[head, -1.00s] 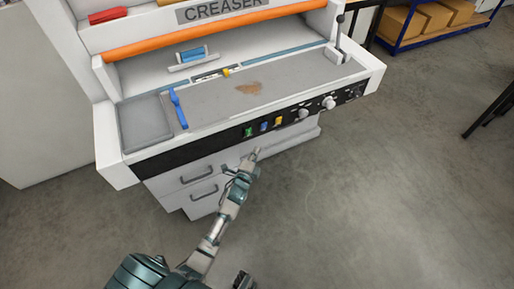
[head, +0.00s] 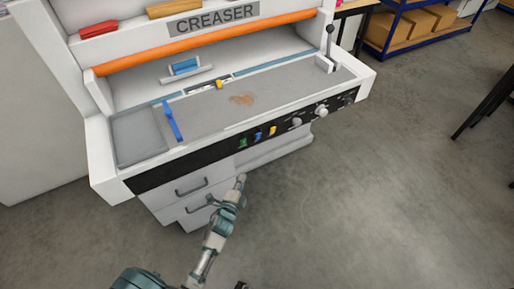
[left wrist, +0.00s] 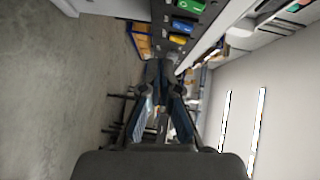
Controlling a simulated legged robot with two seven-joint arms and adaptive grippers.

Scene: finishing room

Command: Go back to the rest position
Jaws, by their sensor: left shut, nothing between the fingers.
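My left gripper (head: 240,181) is shut and empty in the head view. It is in front of the drawers of the white creaser machine (head: 103,165), below its black control panel. In the left wrist view, the fingers (left wrist: 162,100) point toward the panel area, with coloured buttons above them. My right gripper cannot be made out in the head view; only a small dark part shows at the bottom edge, and I cannot tell what it is.
The panel carries a green button (head: 242,142), a blue button (head: 258,137), a yellow button (head: 273,131) and knobs. A lever (head: 330,42) stands at the bed's right end. Shelving with cardboard boxes (head: 388,28) is at the back right. The grey floor (head: 390,200) to the right is clear.

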